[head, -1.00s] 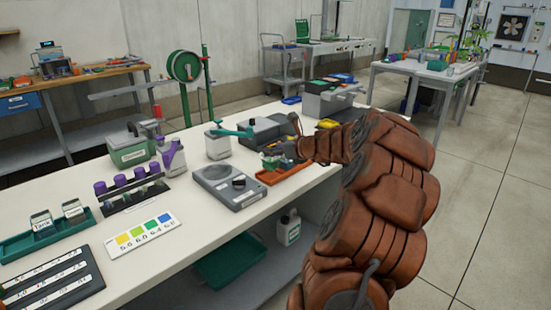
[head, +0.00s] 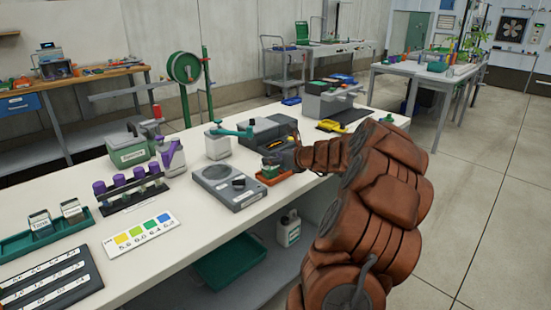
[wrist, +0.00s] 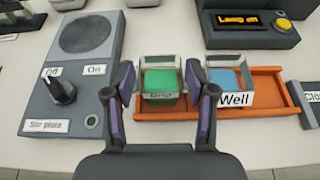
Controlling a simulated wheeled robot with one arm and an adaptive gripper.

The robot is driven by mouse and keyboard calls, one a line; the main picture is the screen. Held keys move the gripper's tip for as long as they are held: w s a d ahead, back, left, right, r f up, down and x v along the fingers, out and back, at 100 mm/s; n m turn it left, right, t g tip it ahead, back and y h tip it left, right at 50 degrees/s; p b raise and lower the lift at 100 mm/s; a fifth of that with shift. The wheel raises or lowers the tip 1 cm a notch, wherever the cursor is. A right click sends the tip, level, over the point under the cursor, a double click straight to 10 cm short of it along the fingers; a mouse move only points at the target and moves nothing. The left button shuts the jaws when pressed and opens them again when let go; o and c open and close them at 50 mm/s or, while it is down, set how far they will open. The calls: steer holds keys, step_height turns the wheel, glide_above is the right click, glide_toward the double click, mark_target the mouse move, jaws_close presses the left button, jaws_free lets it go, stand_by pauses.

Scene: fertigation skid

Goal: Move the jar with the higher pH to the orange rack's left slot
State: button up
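The orange rack (wrist: 270,102) lies on the white bench and also shows in the head view (head: 276,180). In the wrist view, a clear jar with green contents (wrist: 160,80) stands at its left end; its label is partly hard to read. A clear jar with blue contents (wrist: 223,78), labelled "Well", stands just right of it. My gripper (wrist: 168,85) is open, one finger on each side of the green jar, the right finger between the two jars. A small gap seems to show beside each finger; contact is hard to judge.
The stir plate (wrist: 88,35) is left of the rack, knob toward "Off". A box reading "Lamp off" (wrist: 250,22) stands behind. A colour chart (head: 140,233), a vial rack (head: 133,196) and a green tray (head: 45,238) with two labelled jars are farther left.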

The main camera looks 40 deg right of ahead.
steer(key=shift+o, duration=1.4)
